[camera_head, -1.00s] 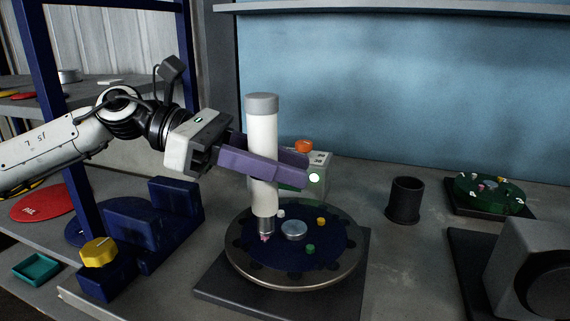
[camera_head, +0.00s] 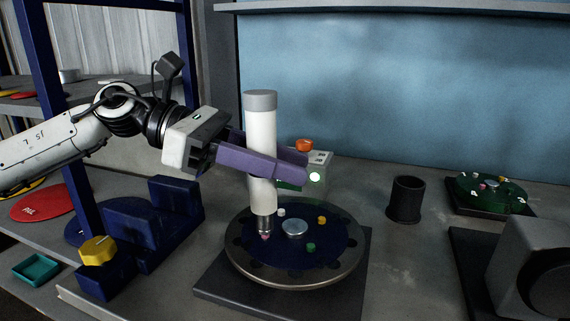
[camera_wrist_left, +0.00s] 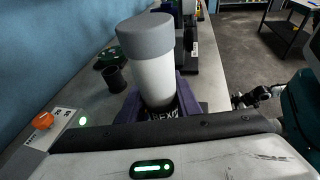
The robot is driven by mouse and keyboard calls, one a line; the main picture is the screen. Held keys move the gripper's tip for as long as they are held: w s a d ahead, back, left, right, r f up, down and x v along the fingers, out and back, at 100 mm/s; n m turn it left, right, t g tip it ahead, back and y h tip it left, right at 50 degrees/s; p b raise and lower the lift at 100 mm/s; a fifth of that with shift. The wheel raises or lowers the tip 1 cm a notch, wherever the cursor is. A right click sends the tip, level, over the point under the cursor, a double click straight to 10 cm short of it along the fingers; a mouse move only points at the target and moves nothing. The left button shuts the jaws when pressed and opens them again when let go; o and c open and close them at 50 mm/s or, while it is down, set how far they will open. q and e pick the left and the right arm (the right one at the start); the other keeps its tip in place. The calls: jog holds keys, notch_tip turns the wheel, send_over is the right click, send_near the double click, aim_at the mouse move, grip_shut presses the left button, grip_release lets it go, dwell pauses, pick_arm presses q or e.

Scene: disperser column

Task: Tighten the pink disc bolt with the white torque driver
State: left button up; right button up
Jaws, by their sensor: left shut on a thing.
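The white torque driver (camera_head: 261,138) with a grey cap stands upright in my left gripper (camera_head: 270,163), whose purple fingers are shut around its body. It also shows in the left wrist view (camera_wrist_left: 155,75). Its metal tip is at the pink bolt (camera_head: 265,236) on the blue disc (camera_head: 290,258); I cannot tell whether tip and bolt are fully engaged. White (camera_head: 281,212), yellow (camera_head: 322,220) and green (camera_head: 311,247) bolts sit around the silver hub (camera_head: 295,228).
A dark cup (camera_head: 405,200) and a green disc on a stand (camera_head: 490,193) are at the right. A box with an orange button and green light (camera_head: 317,177) stands behind the disc. A blue fixture with a yellow knob (camera_head: 98,251) stands left.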

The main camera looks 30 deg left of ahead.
pick_arm(q)
jog(key=shift+f+b, duration=0.75)
jog(key=shift+b, duration=0.2)
dwell(1.4)
jog(key=shift+f+b, duration=0.35)
jog(key=shift+b, duration=0.65)
dwell(0.8)
jog(key=shift+r, duration=0.1)
notch_tip(320, 180, up, 5)
jog(key=p, duration=0.4)
jog(key=shift+r, duration=0.1)
dwell(0.4)
dwell(0.4)
